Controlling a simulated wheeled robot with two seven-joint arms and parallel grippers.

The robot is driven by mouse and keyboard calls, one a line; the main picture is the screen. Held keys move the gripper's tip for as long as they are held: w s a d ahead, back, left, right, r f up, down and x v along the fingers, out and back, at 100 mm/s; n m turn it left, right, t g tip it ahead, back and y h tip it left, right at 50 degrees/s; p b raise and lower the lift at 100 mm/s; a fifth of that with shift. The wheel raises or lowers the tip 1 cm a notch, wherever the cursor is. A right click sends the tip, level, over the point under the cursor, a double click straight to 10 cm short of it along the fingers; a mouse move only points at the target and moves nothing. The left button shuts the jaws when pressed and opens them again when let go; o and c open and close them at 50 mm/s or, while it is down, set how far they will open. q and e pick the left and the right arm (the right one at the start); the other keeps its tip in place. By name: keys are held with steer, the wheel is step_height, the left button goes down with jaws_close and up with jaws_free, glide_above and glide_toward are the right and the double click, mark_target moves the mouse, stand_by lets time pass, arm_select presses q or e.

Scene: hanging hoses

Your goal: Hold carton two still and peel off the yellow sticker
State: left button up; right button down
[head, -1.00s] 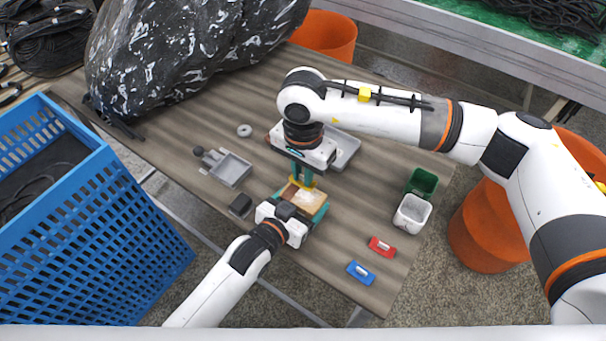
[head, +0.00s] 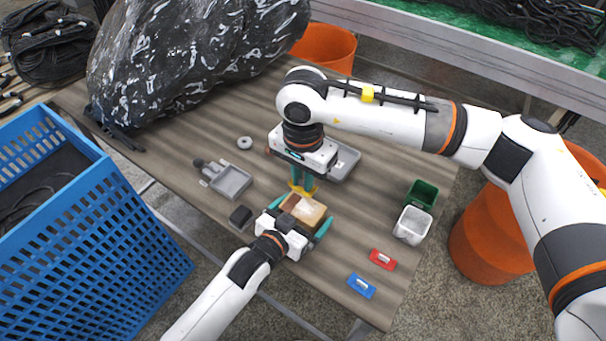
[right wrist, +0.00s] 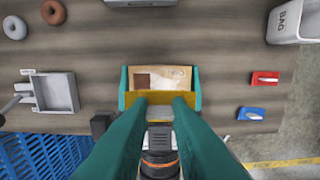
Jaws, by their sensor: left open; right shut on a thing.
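The carton (head: 308,211) is a small brown box with a pale patch on top, flat on the table. It also shows in the right wrist view (right wrist: 172,76). My left gripper (head: 300,214) is open, with its teal fingers on either side of the carton. My right gripper (head: 303,187) points down at the carton's far edge and is shut on the yellow sticker (head: 303,193). In the right wrist view the yellow sticker (right wrist: 160,97) spans the fingertips and covers part of the carton. I cannot tell whether it still touches the carton.
A grey tray (head: 246,182) and a dark block (head: 240,215) lie left of the carton. A green bin (head: 422,193), a white bin (head: 413,225), a red piece (head: 383,259) and a blue piece (head: 362,286) lie right. A blue crate (head: 90,240) stands beyond the table's left edge.

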arm_select(q)
steer(key=shift+s, duration=0.1)
steer(key=v, duration=1.2)
steer(key=shift+r, duration=0.25)
arm_select(e)
steer(key=shift+r, duration=0.2)
